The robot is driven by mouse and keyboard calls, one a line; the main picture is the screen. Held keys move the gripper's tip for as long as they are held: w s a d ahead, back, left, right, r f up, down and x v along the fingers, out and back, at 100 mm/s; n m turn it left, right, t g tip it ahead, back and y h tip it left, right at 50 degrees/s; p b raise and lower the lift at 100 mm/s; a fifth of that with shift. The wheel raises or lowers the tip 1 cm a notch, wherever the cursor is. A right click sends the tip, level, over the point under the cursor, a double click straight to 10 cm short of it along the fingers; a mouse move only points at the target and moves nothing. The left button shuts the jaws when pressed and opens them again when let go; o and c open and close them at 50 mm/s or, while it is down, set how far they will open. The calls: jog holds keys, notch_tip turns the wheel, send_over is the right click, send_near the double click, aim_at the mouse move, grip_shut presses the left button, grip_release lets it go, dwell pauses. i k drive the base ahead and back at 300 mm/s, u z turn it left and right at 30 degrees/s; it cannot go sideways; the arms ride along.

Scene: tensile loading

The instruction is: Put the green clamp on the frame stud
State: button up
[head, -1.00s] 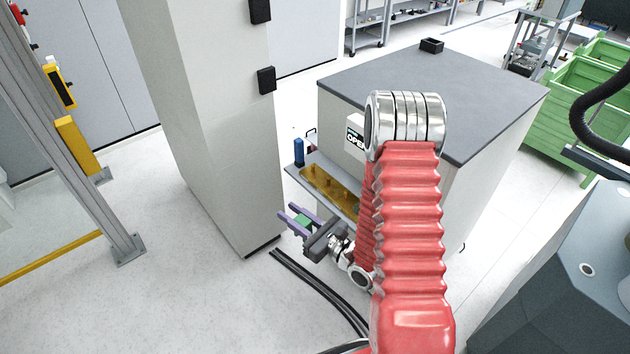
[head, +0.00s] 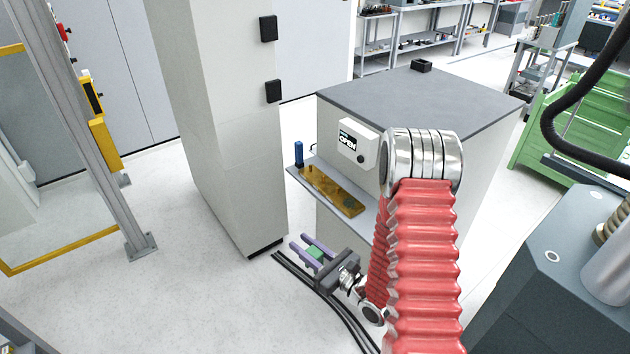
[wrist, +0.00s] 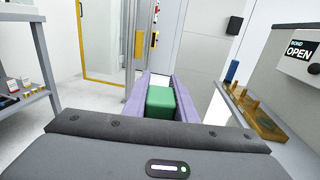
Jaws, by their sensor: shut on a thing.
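My gripper (head: 314,252) has purple fingers and is shut on the green clamp (wrist: 161,103), a small green block between the fingers. The clamp also shows in the head view (head: 315,252). My gripper is low, in front of and below a grey shelf on the side of a cabinet. On the shelf lies a brass plate (head: 338,195) with several short pegs, also at the right of the wrist view (wrist: 258,118). A blue upright cylinder (head: 299,153) stands at the shelf's far end. I cannot tell which part is the frame stud.
A cabinet (head: 420,95) with a dark top and an OPEN sign (head: 356,143) stands behind the shelf. A tall grey column (head: 215,120) is to its left. Black cables (head: 325,300) lie on the floor. Floor to the left is clear.

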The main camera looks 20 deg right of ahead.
aim_at(310, 171)
jog(key=k, duration=0.15)
jog(key=z, duration=1.35)
jog(key=i, duration=0.1)
jog(key=u, duration=2.75)
jog(key=i, duration=2.5)
